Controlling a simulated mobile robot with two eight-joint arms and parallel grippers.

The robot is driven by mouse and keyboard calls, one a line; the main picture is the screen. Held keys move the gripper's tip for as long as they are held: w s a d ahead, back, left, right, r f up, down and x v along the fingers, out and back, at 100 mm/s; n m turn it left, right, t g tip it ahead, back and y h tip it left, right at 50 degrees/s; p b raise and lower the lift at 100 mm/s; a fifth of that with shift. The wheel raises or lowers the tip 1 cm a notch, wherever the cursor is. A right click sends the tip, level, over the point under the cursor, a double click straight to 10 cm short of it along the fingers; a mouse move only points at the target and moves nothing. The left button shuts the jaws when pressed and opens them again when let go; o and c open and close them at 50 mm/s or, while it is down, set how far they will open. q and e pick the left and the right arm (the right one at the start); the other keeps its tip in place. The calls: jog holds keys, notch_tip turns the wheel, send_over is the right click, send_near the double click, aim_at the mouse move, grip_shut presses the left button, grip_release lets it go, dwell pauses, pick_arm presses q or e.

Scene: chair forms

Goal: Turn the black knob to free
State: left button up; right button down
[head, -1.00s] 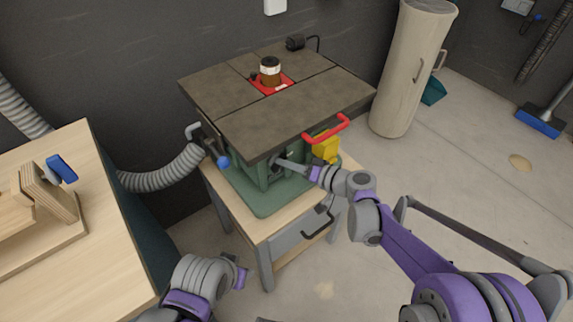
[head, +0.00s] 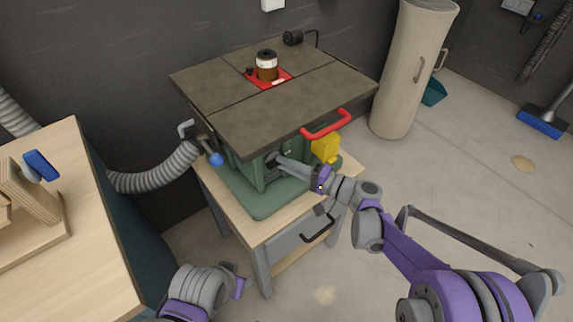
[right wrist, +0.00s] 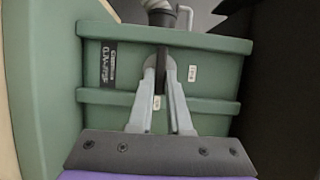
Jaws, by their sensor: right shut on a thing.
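The black knob (right wrist: 161,64) sits on the front of the green machine body, between my right gripper's two grey fingers. In the head view the knob (head: 270,161) is small and partly hidden by the fingertips. My right gripper (head: 279,161) reaches in from the right under the dark table top, shut on the knob. Its fingers (right wrist: 161,80) also show in the right wrist view, tips against the knob's sides. The knob's setting cannot be read. My left arm (head: 205,288) is low in the head view, away from the machine; its jaw state is unclear.
The dark table top (head: 240,118) overhangs the knob. A red handle (head: 326,124) and a yellow box (head: 326,148) are close to the right arm. A blue-tipped lever (head: 215,159) and grey hose (head: 155,176) are at the left. Open floor lies right.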

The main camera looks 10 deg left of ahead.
dwell(0.3)
jog(key=c, duration=0.9)
grip_release()
jog(key=shift+o, duration=0.2)
jog(key=shift+d, duration=0.1)
jog(key=p+v, duration=0.1)
jog(key=v, duration=0.9)
jog(key=shift+s+d, duration=0.2)
jog(key=shift+d, duration=0.05)
